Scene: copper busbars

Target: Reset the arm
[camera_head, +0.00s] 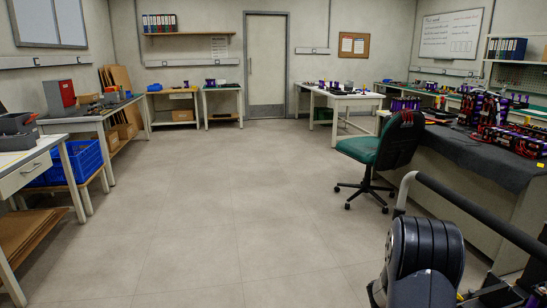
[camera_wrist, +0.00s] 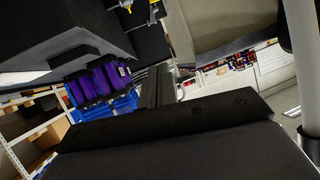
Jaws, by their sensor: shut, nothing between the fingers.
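My gripper (camera_wrist: 156,75) shows in the wrist view as dark fingers close together beyond its broad black body, which fills the lower part. The fingers look shut, with nothing seen between them. In the camera_head view my folded arm (camera_head: 425,255) fills the lower right corner, close to the dark-topped bench (camera_head: 470,150). My gripper cannot be made out there. The wrist view is strongly tilted and shows purple-and-black parts (camera_wrist: 100,82) above blue bins (camera_wrist: 120,105).
A green and black office chair (camera_head: 375,155) stands between the open floor (camera_head: 210,210) and the right bench. Purple and red assemblies (camera_head: 490,108) stand on that bench. Worktables (camera_head: 85,120) line the left wall, with a blue crate (camera_head: 75,163) beneath. A grey door (camera_head: 265,60) is at the back.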

